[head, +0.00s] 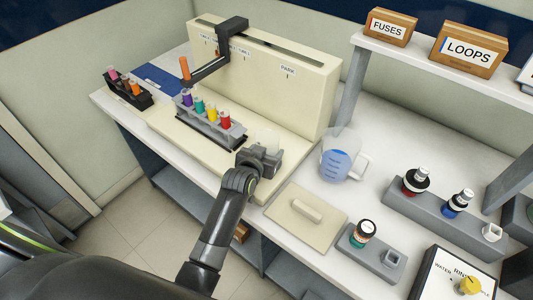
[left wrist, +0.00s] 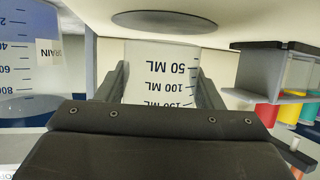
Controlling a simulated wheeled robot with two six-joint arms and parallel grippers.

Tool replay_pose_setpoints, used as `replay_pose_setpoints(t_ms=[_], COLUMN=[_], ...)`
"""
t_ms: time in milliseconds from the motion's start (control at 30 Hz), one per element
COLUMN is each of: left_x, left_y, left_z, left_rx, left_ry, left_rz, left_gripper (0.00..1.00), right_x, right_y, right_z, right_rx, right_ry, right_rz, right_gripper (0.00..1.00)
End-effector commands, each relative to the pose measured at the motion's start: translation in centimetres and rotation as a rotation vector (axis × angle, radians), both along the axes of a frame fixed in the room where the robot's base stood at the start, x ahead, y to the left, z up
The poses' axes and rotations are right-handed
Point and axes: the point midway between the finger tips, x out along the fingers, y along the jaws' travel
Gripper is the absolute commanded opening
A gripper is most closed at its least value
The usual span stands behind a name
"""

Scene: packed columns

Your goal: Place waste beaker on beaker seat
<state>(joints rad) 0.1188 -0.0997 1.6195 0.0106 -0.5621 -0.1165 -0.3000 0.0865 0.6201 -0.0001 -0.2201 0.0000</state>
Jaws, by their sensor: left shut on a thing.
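The waste beaker (left wrist: 160,73), clear with black volume marks, stands between the fingers of my left gripper (left wrist: 158,88), which is shut on it. The left wrist view is upside down, so the beaker's base is toward the top. A dark round disc (left wrist: 170,20), likely the beaker seat, lies on the cream surface by the base. I cannot tell whether the base touches it. In the head view my left gripper (head: 264,156) is at the right end of the cream machine's base, and the beaker (head: 266,136) shows faintly behind it. My right gripper is not in view.
A rack of coloured tubes (head: 211,123) stands left of the gripper. A jug of blue liquid (head: 341,160) stands to the right. The machine's upright wall (head: 290,88) rises behind. A cream lid with a handle (head: 306,212) lies in front on the right.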

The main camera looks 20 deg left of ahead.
Motion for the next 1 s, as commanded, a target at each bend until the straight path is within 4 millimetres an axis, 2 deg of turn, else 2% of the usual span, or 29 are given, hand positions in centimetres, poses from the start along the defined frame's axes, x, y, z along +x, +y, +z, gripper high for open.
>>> replay_pose_setpoints(t_ms=[100,500,533,667,1000], left_x=[0.0,0.0,0.0,0.0,0.0], left_y=[0.0,0.0,0.0,0.0,0.0], left_z=[-1.1,-1.6,-1.6,-1.5,-1.2], left_rx=[0.000,0.000,0.000,0.000,0.000], left_ry=[0.000,-0.001,-0.001,-0.001,-0.002], left_rz=[0.000,0.000,0.000,0.000,0.000], left_gripper=[0.31,0.31,0.63,0.80,0.82], right_x=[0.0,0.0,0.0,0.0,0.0], right_y=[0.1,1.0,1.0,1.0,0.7], right_z=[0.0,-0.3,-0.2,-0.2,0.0], right_rx=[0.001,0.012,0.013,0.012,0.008], right_ry=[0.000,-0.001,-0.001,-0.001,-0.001], right_rz=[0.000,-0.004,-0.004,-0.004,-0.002], right_gripper=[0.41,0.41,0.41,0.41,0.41])
